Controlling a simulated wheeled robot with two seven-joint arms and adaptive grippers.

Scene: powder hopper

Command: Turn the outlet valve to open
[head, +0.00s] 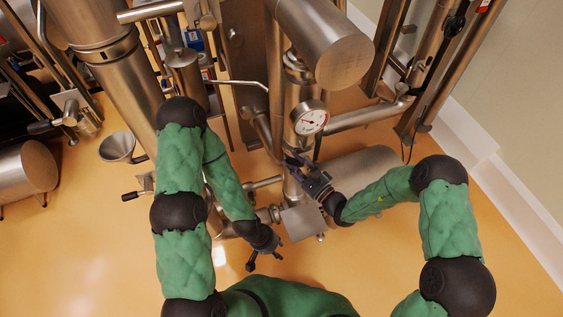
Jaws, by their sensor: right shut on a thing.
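My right gripper (292,164) is at the vertical steel pipe (296,100), just below the round dial gauge (310,120). It is shut on a small part there, which looks like the outlet valve's handle; the fingers hide most of it, so its turn position cannot be told. My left gripper (265,262) is lower in the head view, below the horizontal pipe fittings (268,214). Its fingers are apart and empty, over the floor. A black-ended lever (130,196) sticks out to the left of my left arm.
A large steel cylinder (325,40) hangs above the gauge. A horizontal vessel (360,170) lies behind my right forearm. A steel funnel (117,147) and a tall column (120,70) stand left. The yellow floor (70,240) is clear at lower left.

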